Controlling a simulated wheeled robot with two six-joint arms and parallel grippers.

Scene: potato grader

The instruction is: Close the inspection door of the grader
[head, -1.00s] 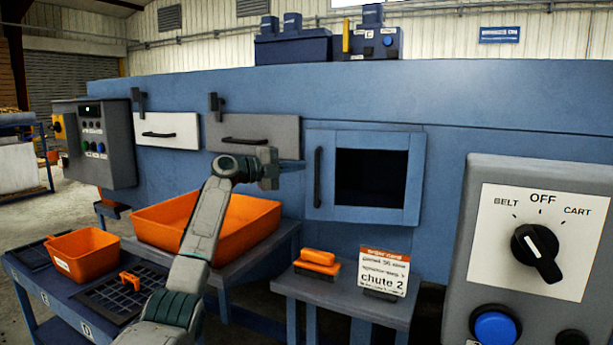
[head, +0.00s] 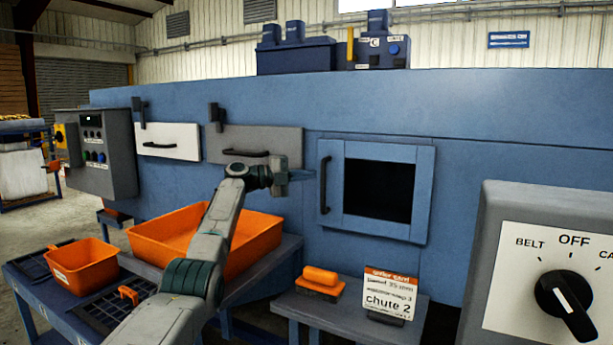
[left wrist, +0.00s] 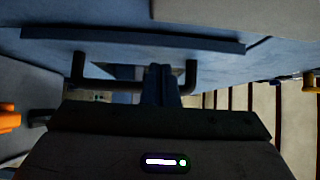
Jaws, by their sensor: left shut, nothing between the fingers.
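The inspection door (head: 425,195) is a blue square frame around a dark pane or opening on the grader's front (head: 480,165). Its black handle (head: 325,185) is upright on the door's left side. The door looks slightly out of line with the front; how far it stands open is hard to tell. My left gripper (head: 308,175) is shut and empty, its tips just left of the handle in the head view. In the left wrist view the blue fingers (left wrist: 160,85) appear beside the dark handle (left wrist: 85,68); contact cannot be told. My right gripper is not in view.
A white drawer (head: 165,135) and a grey drawer (head: 235,140) are left of the door. An orange bin (head: 265,238) stands below my left arm. A small stand holds an orange-topped block (head: 320,280) and a chute 2 sign (head: 390,295). A selector panel (head: 500,215) stands at right.

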